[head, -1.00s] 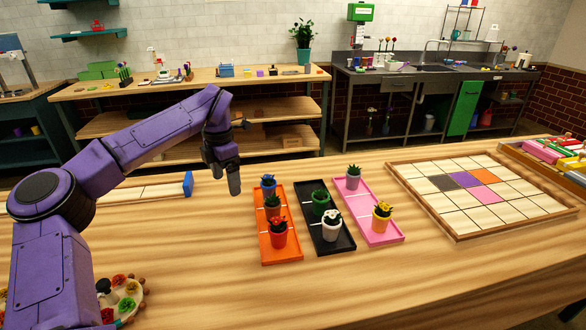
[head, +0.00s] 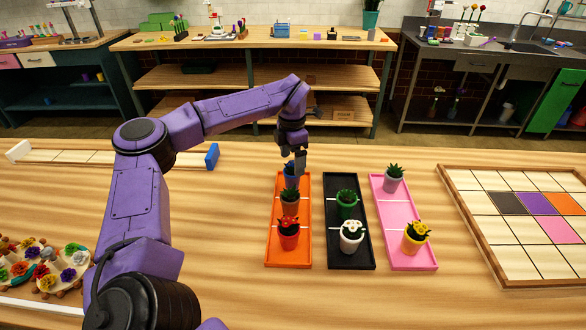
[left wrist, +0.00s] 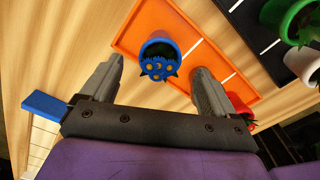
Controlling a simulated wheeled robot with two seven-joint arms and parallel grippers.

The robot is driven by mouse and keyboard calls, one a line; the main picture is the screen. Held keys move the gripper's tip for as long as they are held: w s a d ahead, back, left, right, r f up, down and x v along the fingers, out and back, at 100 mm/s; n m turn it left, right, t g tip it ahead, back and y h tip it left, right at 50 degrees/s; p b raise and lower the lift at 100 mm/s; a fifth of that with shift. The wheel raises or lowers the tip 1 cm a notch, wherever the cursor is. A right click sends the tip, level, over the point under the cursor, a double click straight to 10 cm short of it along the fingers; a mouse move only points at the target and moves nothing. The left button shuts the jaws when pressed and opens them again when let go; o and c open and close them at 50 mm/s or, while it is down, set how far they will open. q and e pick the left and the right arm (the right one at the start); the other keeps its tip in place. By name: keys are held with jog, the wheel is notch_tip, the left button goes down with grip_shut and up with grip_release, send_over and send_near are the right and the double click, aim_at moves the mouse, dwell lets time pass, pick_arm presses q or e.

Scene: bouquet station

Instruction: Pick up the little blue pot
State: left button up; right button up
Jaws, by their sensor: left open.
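The little blue pot (head: 291,181) stands at the far end of the orange tray (head: 273,254), partly hidden by my left gripper in the head view. In the left wrist view the blue pot (left wrist: 158,41) shows a blue flower with yellow dots and lies between the two fingers in the picture. My left gripper (head: 297,164) is open, pointing down just above the blue pot. I cannot tell whether the fingertips reach down beside it. My right gripper is not in view.
A brown pot (head: 289,206) and a red pot (head: 289,241) share the orange tray. A black tray (head: 361,255) and a pink tray (head: 411,258), each with two pots, stand to the right. A tile board (head: 530,264) is farther right.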

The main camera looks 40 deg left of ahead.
aim_at(292, 175)
pick_arm(q)
jog(key=shift+w+f, duration=0.15)
jog(key=shift+f, duration=1.05)
jog(key=shift+s, duration=0.25)
jog(key=shift+c, duration=0.7)
jog(key=shift+w, duration=0.1)
grip_shut()
